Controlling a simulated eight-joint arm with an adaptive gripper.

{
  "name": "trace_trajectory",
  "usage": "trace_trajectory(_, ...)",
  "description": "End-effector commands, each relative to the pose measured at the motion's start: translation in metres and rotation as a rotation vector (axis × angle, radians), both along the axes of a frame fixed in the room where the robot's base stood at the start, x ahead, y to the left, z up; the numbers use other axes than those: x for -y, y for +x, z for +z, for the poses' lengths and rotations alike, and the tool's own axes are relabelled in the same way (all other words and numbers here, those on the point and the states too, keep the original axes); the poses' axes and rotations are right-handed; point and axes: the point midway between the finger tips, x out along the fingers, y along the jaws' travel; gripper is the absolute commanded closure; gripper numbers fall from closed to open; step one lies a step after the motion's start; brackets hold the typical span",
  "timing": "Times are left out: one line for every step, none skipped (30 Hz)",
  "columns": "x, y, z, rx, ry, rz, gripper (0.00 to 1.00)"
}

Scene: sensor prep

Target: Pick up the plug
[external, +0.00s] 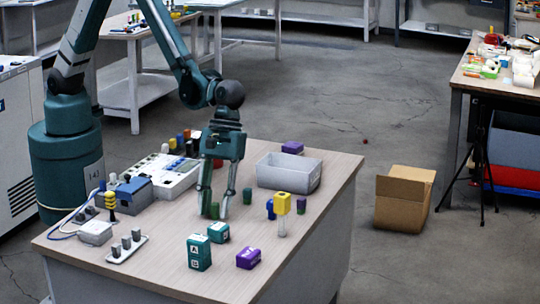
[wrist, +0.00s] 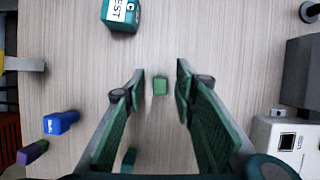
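My gripper (external: 224,214) points down over the wooden table, its two fingers apart. In the wrist view my gripper (wrist: 158,82) is open, with a small green block (wrist: 160,87) on the table between the fingertips. The block also shows between the fingers in the external view (external: 214,210), partly hidden. I see no contact between it and the fingers. I cannot tell for certain which piece is the plug. Another green piece (external: 247,196) stands to the right of the gripper; in the wrist view it (wrist: 129,160) shows near the left finger's base.
A teal box marked C (external: 218,232) stands close in front of the gripper. A taller teal box (external: 199,253), a purple box (external: 248,258) and a yellow-topped piece (external: 283,203) stand nearby. A grey bin (external: 290,176) and a white panel box (external: 163,176) are behind.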

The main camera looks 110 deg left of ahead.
Motion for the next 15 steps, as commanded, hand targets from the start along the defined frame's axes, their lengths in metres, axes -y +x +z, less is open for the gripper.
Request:
trace_trajectory(0.0002,-0.0001,-0.0003,0.0,0.0,0.0,0.72)
trace_trajectory(0.0002,-0.0001,-0.0002,0.0,0.0,0.0,0.72)
trace_trajectory(0.0001,-0.0001,-0.0001,0.0,0.0,0.0,0.72)
trace_trajectory(0.0001,-0.0001,-0.0001,0.0,0.0,0.0,0.72)
trace_trajectory(0.0002,-0.0001,0.0,0.0,0.0,0.0,0.72)
trace_trajectory(0.0001,-0.0001,0.0,0.0,0.0,0.0,0.72)
trace_trajectory(0.0001,-0.0001,0.0,0.0,0.0,0.0,0.72)
trace_trajectory(0.0002,-0.0001,0.0001,0.0,0.0,0.0,0.72)
trace_trajectory(0.0002,-0.0001,0.0001,0.0,0.0,0.0,0.72)
trace_trajectory(0.0002,-0.0001,0.0002,0.0,0.0,0.0,0.72)
trace_trajectory(0.0002,-0.0001,0.0002,0.0,0.0,0.0,0.72)
trace_trajectory(0.0002,-0.0001,0.0002,0.0,0.0,0.0,0.72)
trace_trajectory(0.0001,-0.0001,0.0001,0.0,0.0,0.0,0.72)
trace_trajectory(0.0001,0.0,0.0002,0.0,0.0,0.0,0.72)
trace_trajectory(0.0002,-0.0001,0.0002,0.0,0.0,0.0,0.72)
